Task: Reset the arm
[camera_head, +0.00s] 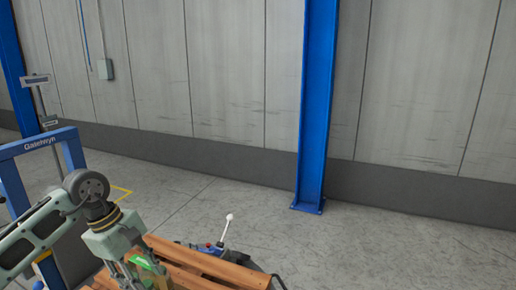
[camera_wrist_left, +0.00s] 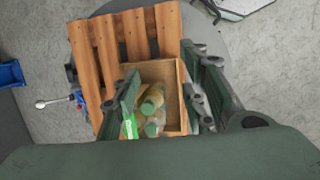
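My left gripper (camera_head: 130,268) points down over the wooden pallet at the bottom of the head view. In the left wrist view its two fingers (camera_wrist_left: 158,62) are spread wide apart. An open brown box (camera_wrist_left: 184,105) shows below and between the fingers, holding bottles (camera_wrist_left: 153,105) with green caps and something bright green. Whether the fingers touch the box walls is hard to tell. The box is only partly visible behind the gripper in the head view. My right gripper is in neither view.
The slatted wooden pallet (camera_head: 225,268) lies under the box. A lever with a white knob (camera_head: 229,217) stands just behind it. A blue frame (camera_head: 40,146) stands at left, a blue column (camera_head: 316,110) at the wall. The floor (camera_head: 410,245) at right is clear.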

